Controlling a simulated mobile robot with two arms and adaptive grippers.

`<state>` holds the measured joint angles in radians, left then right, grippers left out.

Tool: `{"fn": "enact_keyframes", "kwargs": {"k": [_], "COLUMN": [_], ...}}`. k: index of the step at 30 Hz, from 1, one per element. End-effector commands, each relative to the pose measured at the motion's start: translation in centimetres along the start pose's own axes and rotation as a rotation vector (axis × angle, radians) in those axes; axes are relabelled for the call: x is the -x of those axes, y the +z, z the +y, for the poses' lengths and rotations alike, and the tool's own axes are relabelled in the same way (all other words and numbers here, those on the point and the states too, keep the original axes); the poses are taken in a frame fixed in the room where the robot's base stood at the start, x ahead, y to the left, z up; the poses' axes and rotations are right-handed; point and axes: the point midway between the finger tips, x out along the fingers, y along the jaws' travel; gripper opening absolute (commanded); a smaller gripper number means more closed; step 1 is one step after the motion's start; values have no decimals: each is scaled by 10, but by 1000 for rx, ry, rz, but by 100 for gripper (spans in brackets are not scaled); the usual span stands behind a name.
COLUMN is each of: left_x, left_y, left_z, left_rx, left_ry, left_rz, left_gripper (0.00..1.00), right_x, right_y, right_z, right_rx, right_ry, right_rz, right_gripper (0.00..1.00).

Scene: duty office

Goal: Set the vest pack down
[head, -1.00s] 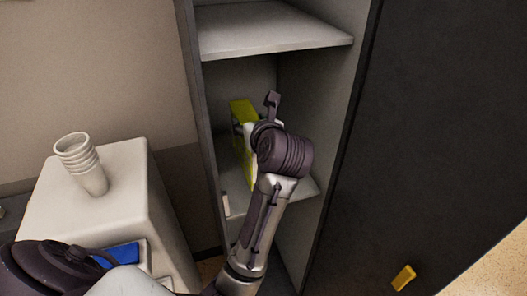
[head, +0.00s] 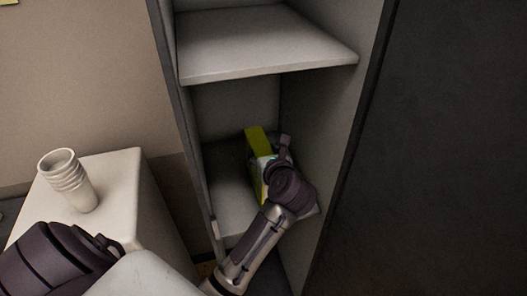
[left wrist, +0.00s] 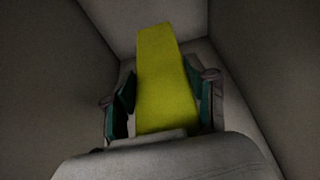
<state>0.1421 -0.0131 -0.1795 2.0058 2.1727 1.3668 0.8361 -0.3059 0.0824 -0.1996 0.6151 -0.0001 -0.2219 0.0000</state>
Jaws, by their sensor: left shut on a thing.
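The vest pack (head: 256,150) is a yellow-green slab standing upright in the open cabinet's compartment, below the upper shelf. My left gripper (left wrist: 165,92) is shut on it, with a finger on each side in the left wrist view. In the head view my left wrist hides the pack's lower right part. The pack is at or just above the lower shelf (head: 232,218); I cannot tell whether it touches. My right gripper is not in view.
The upper shelf (head: 262,50) is above my left wrist. The cabinet's side walls are close on both sides. A dark panel (head: 455,150) fills the right.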

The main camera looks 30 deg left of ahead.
Motion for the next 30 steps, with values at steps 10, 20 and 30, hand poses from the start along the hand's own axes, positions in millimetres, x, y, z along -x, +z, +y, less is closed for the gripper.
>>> {"fn": "enact_keyframes", "kwargs": {"k": [10,20,30], "left_x": [-2,-3,2], "left_y": [-6,-8,-4], "left_z": [0,0,0], "left_rx": [2,1,1], "left_ry": [-1,-1,-1], "left_rz": [-3,-1,0], "left_gripper": [0,82,82], "right_x": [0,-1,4], "right_y": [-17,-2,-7], "right_z": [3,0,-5], "right_rx": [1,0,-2], "right_ry": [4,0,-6], "right_rz": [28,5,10], "right_gripper": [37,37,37]}}
